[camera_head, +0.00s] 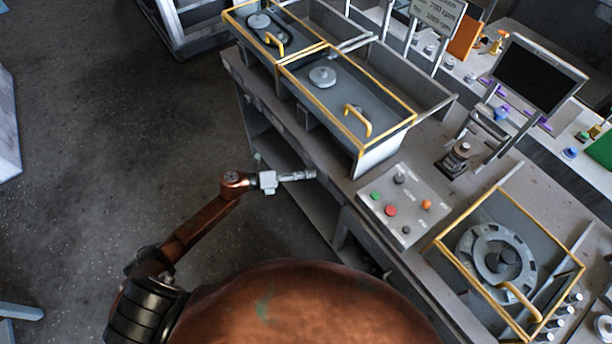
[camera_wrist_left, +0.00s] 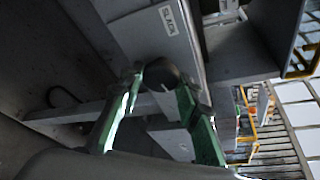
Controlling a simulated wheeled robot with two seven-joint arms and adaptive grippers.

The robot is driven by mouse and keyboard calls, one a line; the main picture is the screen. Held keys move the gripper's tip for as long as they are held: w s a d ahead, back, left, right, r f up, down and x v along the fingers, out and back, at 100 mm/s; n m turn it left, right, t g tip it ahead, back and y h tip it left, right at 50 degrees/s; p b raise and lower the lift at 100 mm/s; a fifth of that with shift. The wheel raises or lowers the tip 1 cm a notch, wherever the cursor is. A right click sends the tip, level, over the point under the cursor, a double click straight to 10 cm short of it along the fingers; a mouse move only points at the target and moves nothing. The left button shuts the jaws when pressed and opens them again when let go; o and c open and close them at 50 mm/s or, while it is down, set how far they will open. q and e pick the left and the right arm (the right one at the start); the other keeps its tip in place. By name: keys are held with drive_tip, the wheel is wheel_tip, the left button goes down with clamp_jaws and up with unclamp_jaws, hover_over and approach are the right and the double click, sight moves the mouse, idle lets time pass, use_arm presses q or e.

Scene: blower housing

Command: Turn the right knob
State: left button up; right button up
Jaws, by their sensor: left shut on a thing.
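A dark round knob (camera_wrist_left: 160,73) sits on the grey front panel (camera_wrist_left: 143,37) of the bench, just below a small white label (camera_wrist_left: 171,20), in the left wrist view. My left gripper (camera_wrist_left: 159,86) has its two green-looking fingers on either side of this knob, shut on it. In the head view my left gripper (camera_head: 300,176) reaches in from the left to the bench's front face. The knob cannot be made out there. I cannot tell from the frames how far the knob is turned. My right gripper is in neither view.
The grey bench (camera_head: 334,190) carries yellow-framed boxes (camera_head: 398,102) and a button panel (camera_head: 405,205) above and right of my gripper. A yellow-framed housing (camera_head: 470,222) with a round part stands at the right.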

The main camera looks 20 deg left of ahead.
use_arm(q)
drive_tip(key=n+h+b, duration=0.1)
drive_tip(key=n, duration=0.2)
drive_tip(key=n+t+h+b, duration=0.1)
drive_tip(key=n+b, duration=0.1)
drive_tip(key=n, duration=0.1)
drive_tip(key=n+h+b, duration=0.1)
drive_tip(key=n, duration=0.3)
drive_tip(key=shift+a+f+t+h+b, duration=0.1)
drive_tip(key=shift+f+t+h+b, duration=0.1)
drive_tip(key=shift+t+h+b, duration=0.15)
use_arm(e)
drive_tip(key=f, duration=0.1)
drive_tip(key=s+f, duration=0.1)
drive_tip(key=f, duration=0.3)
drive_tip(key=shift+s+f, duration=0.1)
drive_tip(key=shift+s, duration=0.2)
use_arm(q)
drive_tip(key=shift+n, duration=0.4)
drive_tip(key=o, duration=1.2)
drive_tip(key=shift+c, duration=0.2)
